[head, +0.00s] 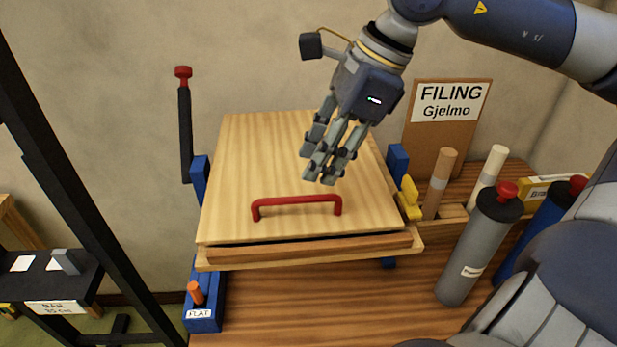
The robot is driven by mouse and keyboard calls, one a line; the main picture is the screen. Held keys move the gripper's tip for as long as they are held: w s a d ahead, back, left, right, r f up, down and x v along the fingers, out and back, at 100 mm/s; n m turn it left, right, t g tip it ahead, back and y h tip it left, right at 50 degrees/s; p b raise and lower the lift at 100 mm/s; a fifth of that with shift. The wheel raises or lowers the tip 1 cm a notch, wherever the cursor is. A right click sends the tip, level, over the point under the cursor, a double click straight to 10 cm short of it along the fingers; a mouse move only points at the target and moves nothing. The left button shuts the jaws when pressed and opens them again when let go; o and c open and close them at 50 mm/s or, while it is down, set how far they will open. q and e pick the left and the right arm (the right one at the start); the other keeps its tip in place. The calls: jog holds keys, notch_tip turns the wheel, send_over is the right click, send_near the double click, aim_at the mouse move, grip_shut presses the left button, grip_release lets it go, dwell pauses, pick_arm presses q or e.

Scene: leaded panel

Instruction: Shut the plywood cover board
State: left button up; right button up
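The plywood cover board (250,160) is a pale wooden panel with a red bar handle (297,201) near its front edge. It lies almost flat over a wooden frame (310,252), and a thin dark gap shows along the front edge between them. My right gripper (325,177) points down over the board, behind the handle. It overlaps the board's right part in view, and I cannot tell whether it touches it. Its fingers are near one another with nothing visible between them, and how far they are open is unclear. My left gripper is not in view.
A blue block labelled FLAT (205,310) with an orange peg stands at the front left. A black rod with a red knob (183,73) rises at the back left. A grey cylinder (478,250) and a FILING sign (448,105) stand at the right. A yellow clip (410,198) sits at the board's right edge.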

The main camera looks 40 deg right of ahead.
jog(key=shift+v, duration=1.7)
jog(key=shift+a+f, duration=0.1)
jog(key=shift+a, duration=0.05)
